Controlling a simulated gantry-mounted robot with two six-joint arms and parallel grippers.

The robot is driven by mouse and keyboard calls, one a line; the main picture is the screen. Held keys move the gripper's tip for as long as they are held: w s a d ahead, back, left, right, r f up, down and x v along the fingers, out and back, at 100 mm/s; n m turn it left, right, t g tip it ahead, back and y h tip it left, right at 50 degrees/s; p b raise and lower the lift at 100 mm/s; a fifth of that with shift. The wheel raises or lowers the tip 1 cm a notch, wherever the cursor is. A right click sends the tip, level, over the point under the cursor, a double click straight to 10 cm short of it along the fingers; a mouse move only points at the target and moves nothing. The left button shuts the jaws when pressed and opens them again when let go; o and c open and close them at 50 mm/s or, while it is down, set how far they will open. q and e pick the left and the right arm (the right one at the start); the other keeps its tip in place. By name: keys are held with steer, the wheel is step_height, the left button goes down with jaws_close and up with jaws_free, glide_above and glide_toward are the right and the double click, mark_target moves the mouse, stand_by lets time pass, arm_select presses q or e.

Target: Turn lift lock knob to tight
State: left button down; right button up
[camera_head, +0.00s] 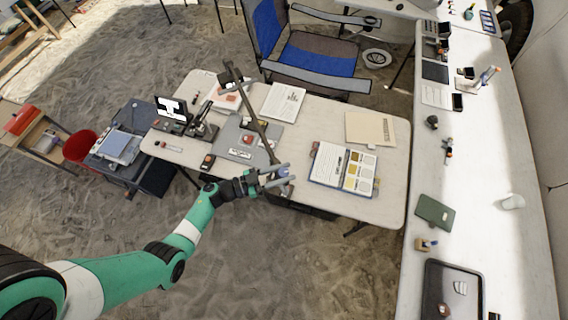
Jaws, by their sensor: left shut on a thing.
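My left arm comes in from the lower left, and its left gripper (279,177) is at the front edge of the white folding table. The gripper is shut on a small part at the near, lower end of a long dark pole (256,122). This part appears to be the lift lock knob, but the fingers mostly hide it, so its turn position cannot be read. The pole slants over a grey base board (238,142) with a red item on it. My right gripper is not in view.
The white table (305,118) also holds an open book (343,170), a beige folder (370,129), papers (283,102) and a dark device with a screen (172,107). A blue chair (310,52) stands behind. A long white counter (485,160) runs along the right.

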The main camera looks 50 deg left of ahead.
arm_select(q)
steer(key=shift+a+f+m+g+h+b, duration=0.15)
steer(key=shift+m+g+h+b, duration=0.45)
steer(key=shift+m+h, duration=0.45)
steer(key=m+g+h+b, duration=0.1)
steer(key=h, duration=0.1)
steer(key=shift+m+g+h+b, duration=0.25)
steer(key=shift+g+h+b, duration=0.05)
steer(key=shift+h, duration=0.05)
steer(key=m+g+h+b, duration=0.2)
steer(key=shift+b, duration=0.3)
steer(key=shift+d+m+g+h+b, duration=0.2)
steer(key=shift+m+g+h+b, duration=0.15)
steer(key=shift+g+h, duration=0.2)
steer(key=shift+c, duration=2.3)
jaws_free()
